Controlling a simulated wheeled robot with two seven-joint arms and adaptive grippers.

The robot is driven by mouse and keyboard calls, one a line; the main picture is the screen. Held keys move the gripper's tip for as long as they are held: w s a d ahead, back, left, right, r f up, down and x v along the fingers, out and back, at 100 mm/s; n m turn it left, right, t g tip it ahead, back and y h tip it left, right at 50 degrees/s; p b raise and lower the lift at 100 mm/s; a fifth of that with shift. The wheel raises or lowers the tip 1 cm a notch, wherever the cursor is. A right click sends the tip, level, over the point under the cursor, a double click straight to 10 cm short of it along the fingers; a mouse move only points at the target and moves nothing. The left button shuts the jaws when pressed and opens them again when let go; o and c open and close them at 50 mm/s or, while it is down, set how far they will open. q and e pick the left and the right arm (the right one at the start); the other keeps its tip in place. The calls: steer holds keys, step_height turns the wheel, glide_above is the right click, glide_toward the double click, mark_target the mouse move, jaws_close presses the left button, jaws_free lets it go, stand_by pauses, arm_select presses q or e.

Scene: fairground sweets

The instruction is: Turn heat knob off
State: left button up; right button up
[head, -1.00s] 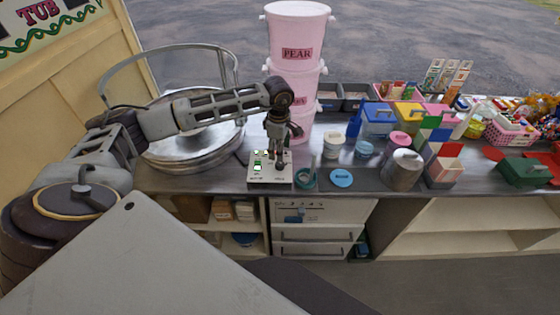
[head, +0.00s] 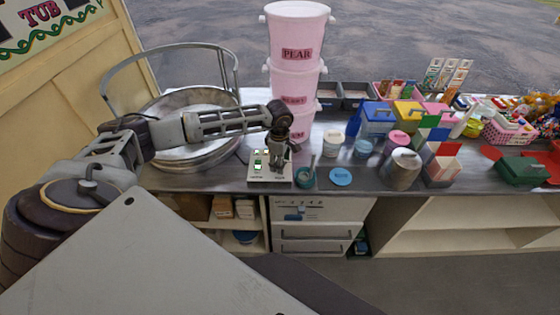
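A small pale control box (head: 257,178) sits on the counter below the stacked pink tubs, with green-lit switches (head: 258,160) on its left part. My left gripper (head: 277,170) points down over the right part of the box, with its fingers at or just above the top. The heat knob is not visible; the gripper covers that part of the box. The fingers are too small and dark to tell whether they are open or shut, or whether they touch a knob. My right gripper is not in view.
Stacked pink tubs (head: 297,85) stand behind the box. A large round metal pan (head: 190,155) is on its left. A teal cup (head: 305,178) stands close on its right, then a blue lid (head: 341,177) and a metal canister (head: 402,170). The counter's front edge is close.

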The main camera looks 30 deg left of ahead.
arm_select(q)
steer(key=c, duration=1)
